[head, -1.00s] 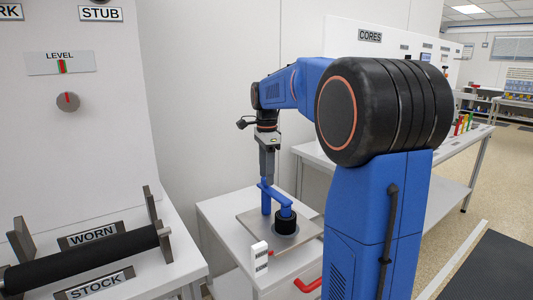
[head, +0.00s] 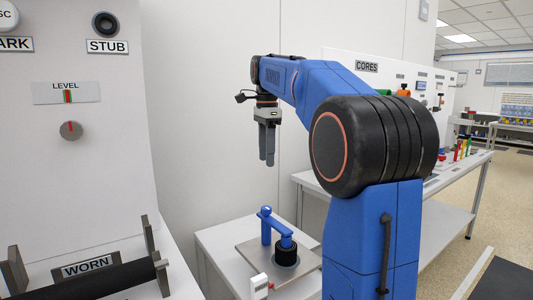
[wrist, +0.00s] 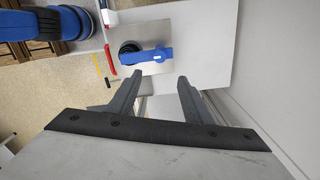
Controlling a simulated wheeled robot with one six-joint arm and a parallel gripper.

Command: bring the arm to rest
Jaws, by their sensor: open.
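My gripper (head: 267,159) hangs pointing down above a small white table in the head view. Its two fingers are apart with nothing between them, and the wrist view (wrist: 158,78) shows the same empty gap. Below it and apart from it stands a blue fixture (head: 266,225) with a blue arm over a black round piece (head: 286,256). The fixture sits on a grey metal plate (head: 254,256). In the wrist view the blue fixture (wrist: 155,54) lies beyond the fingertips.
The small white table (head: 215,240) stands against a pale wall. At left is a panel with a dial (head: 71,131) and a black roller (head: 105,285) on brackets. The air around my gripper is clear.

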